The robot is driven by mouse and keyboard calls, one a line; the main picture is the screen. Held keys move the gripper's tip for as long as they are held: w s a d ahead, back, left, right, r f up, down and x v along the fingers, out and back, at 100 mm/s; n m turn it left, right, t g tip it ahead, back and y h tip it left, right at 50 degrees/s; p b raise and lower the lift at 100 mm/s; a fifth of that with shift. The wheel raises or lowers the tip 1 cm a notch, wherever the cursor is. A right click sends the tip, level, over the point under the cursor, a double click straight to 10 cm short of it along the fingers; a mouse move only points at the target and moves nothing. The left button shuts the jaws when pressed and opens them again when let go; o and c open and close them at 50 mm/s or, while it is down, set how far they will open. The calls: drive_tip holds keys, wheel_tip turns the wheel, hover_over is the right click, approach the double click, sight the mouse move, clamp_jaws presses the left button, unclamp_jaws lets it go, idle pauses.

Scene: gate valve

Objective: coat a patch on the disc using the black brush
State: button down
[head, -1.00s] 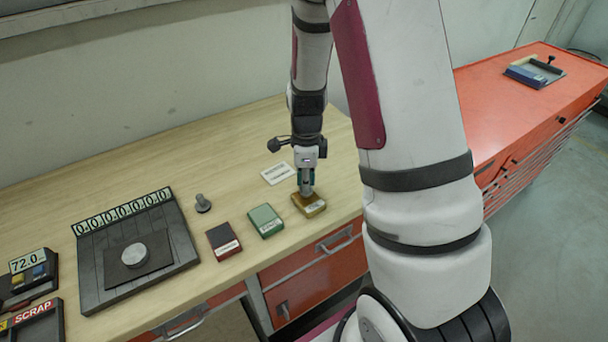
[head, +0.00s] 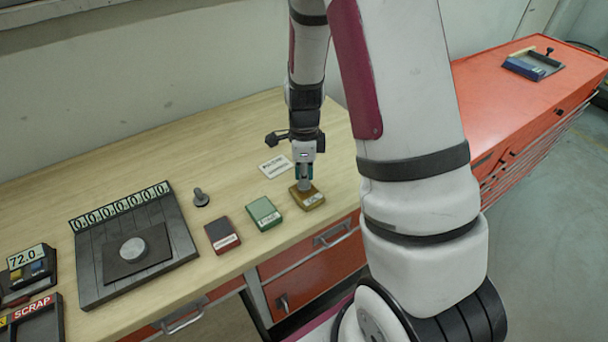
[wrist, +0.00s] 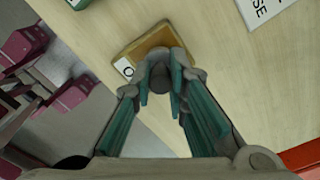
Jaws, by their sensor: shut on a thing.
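A pale grey round disc (head: 132,250) lies on a dark square sheet on the slatted dark board at the left of the bench. My gripper (head: 304,174) points down over an ochre block (head: 315,201) with a white label, near the bench's front edge. Its fingers are shut on a grey, round-ended piece (head: 304,185), which also shows between the fingertips (wrist: 158,77) in the wrist view. The piece's lower end appears to meet the top of the ochre block (wrist: 140,48); the contact is hidden. I cannot tell whether this piece is the black brush.
A green block (head: 264,213) and a dark red block (head: 221,235) stand left of the ochre one. A grey knobbed piece (head: 201,197) stands behind them. A white card (head: 275,166) lies behind my gripper. A number strip (head: 121,207) edges the board; a scrap tray (head: 38,325) is front left.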

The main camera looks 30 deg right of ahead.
drive_tip(key=shift+f, duration=0.5)
idle(1.2)
drive_tip(key=shift+r+p, duration=1.1)
drive_tip(key=shift+r, duration=2.45)
drive_tip(key=w+a+f+n+b, duration=0.1)
drive_tip(key=w+a+f+n, duration=0.1)
drive_tip(key=w+n, duration=0.3)
drive_tip(key=w+a+f+n+b, duration=0.2)
drive_tip(key=w+a+n, duration=0.3)
drive_tip(key=n, duration=0.5)
drive_tip(key=w+a+f+n+b, duration=0.1)
drive_tip(key=w+a+f+n, duration=0.1)
drive_tip(key=w+n, duration=0.4)
drive_tip(key=shift+w+a+f+n, duration=0.15)
drive_tip(key=shift+a+n, duration=0.5)
drive_tip(key=shift+n, duration=0.45)
drive_tip(key=shift+w+a+n, duration=0.35)
drive_tip(key=shift+a+n, duration=0.05)
drive_tip(key=shift+n, duration=0.4)
